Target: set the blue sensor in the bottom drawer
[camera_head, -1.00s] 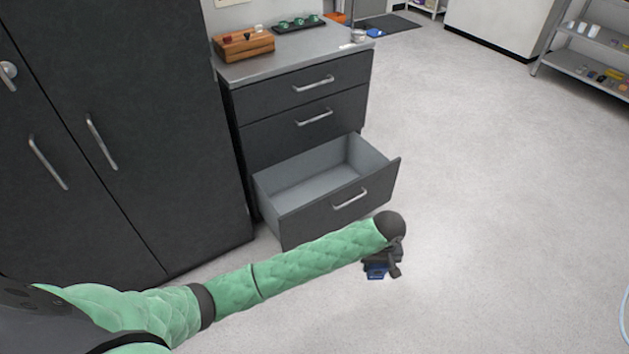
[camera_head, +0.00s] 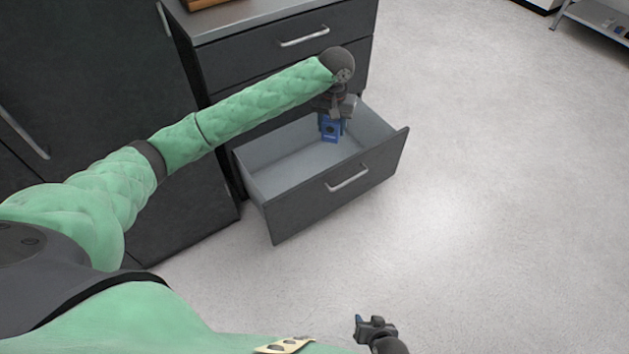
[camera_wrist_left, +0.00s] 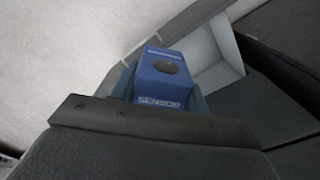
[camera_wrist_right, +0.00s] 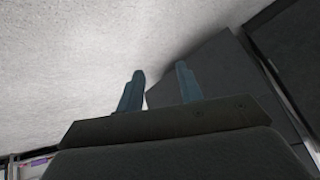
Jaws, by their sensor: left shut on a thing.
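The blue sensor (camera_head: 331,131) is held by my left gripper (camera_head: 332,118), which is shut on it. In the head view the sensor hangs over the open bottom drawer (camera_head: 350,177), toward its back right; I cannot tell if it touches the drawer floor. In the left wrist view the sensor (camera_wrist_left: 165,78) sits between the fingers with its lettered side showing, and the pale drawer interior (camera_wrist_left: 215,60) lies beyond. My right gripper (camera_head: 362,327) is low in the head view, away from the drawer. Its two fingers stand apart and empty in the right wrist view (camera_wrist_right: 160,90).
The grey drawer cabinet (camera_head: 290,50) has its upper drawers shut. A dark cupboard (camera_head: 90,80) stands to its left. The pale floor (camera_head: 490,200) to the right is clear. A shelf rack (camera_head: 600,18) stands at the far right.

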